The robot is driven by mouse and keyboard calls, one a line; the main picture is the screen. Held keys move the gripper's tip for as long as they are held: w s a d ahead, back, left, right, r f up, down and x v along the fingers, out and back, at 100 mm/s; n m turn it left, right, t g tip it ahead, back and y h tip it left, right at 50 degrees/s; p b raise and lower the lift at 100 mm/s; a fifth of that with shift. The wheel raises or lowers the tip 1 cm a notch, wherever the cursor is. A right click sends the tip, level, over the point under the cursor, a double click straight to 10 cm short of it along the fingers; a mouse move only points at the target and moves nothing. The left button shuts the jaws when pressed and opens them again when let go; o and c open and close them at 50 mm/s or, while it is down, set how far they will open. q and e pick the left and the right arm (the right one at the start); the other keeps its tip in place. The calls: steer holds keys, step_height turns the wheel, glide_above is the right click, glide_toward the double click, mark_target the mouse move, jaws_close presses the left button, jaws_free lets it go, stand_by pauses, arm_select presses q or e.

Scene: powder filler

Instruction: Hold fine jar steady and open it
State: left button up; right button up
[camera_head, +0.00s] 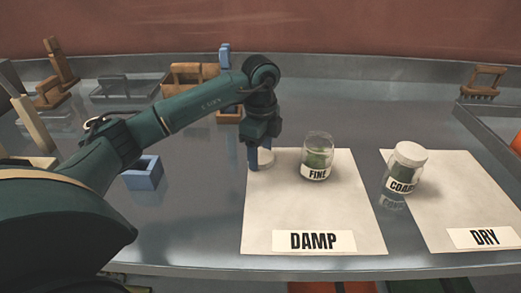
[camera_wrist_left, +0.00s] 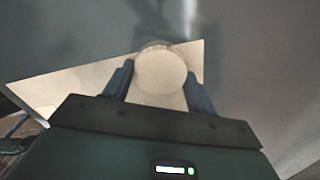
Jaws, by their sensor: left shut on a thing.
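The fine jar (camera_head: 317,158), clear glass with green powder and a FINE label, stands upright and without a lid on the white DAMP mat (camera_head: 285,210). My left gripper (camera_head: 261,158) is left of the jar, apart from it, pointing down at the mat's far left corner. It is shut on a round white lid (camera_head: 265,161), at or just above the mat; I cannot tell if it touches. In the left wrist view the lid (camera_wrist_left: 161,71) shows between the two blue fingers (camera_wrist_left: 160,84). My right gripper is not in view.
The coarse jar (camera_head: 405,168), with a white lid on, stands at the left edge of the DRY mat (camera_head: 465,205). A blue open box (camera_head: 143,174) is to the left, beside my left arm. Wooden holders (camera_head: 190,77) stand at the back. Metal table lies bare behind the mats.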

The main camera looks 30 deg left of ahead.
mark_target(260, 156)
arm_select(q)
steer(key=shift+f, duration=0.15)
steer(key=o, duration=1.1)
step_height(260, 156, up, 12)
steer(key=shift+r+p, duration=0.2)
steer(key=shift+p, duration=0.4)
